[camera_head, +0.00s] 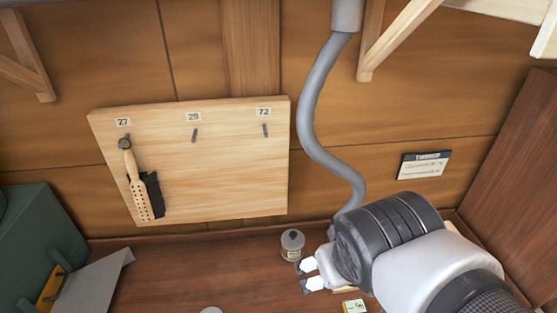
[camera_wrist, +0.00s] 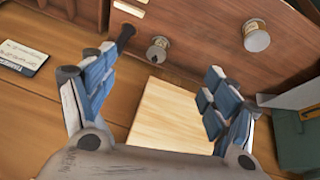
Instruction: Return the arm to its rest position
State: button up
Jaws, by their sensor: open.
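My gripper (camera_head: 303,277) is at the lower right of the head view, over the brown bench top, with its fingers pointing left. Its two fingers are apart, with nothing between them. In the wrist view my gripper (camera_wrist: 160,63) shows both blue-padded fingers spread wide and empty. The pale wooden board (camera_wrist: 172,118) appears behind the gap between them. My forearm hides the right part of the bench in the head view.
A pale board (camera_head: 235,165) on the wall has pegs labelled 27, 29 and 72; a perforated tool (camera_head: 138,185) hangs under 27. A small grey-topped jar (camera_head: 292,246) stands close to the gripper. A grey hose (camera_head: 312,110) hangs behind my arm. A green box (camera_head: 40,245) stands left.

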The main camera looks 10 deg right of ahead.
jog(key=shift+m+g+y, duration=0.3)
jog(key=shift+m+y, duration=0.1)
jog(key=shift+y, duration=0.3)
jog(key=s, duration=0.1)
jog(key=s+a, duration=0.1)
jog(key=s, duration=0.1)
jog(key=s+a+r, duration=0.1)
jog(key=shift+s+a, duration=0.2)
jog(key=shift+s, duration=0.05)
jog(key=shift+f, duration=0.15)
notch_tip(320, 180, down, 8)
jog(key=b, duration=0.7)
jog(key=shift+r+b, duration=0.2)
jog(key=shift+b, duration=0.2)
